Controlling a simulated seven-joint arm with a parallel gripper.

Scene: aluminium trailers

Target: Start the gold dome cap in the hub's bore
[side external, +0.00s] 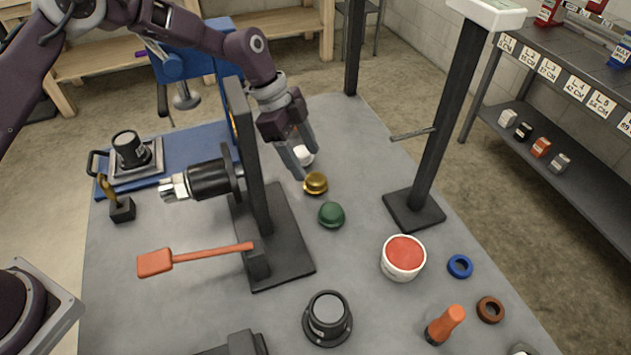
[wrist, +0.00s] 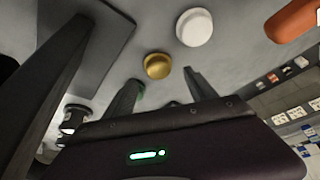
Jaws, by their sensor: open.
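The gold dome cap (side external: 315,184) sits on the grey table between a white cap and a green cap. It also shows in the wrist view (wrist: 158,66), just beyond my fingertips. My gripper (side external: 305,160) is open and empty, above and close to the gold cap; its two fingers also show in the wrist view (wrist: 160,90). The hub (side external: 210,179) is a black cylinder mounted on a dark upright stand (side external: 248,150), with a silver stub pointing left. I cannot see its bore in either view.
A white cap (side external: 304,155) and a green cap (side external: 331,214) flank the gold one. An orange paddle (side external: 190,259) juts from the stand's base. A tub of red grease (side external: 403,257), a black post (side external: 440,130) and a black round part (side external: 327,318) stand around. Free table lies right of the caps.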

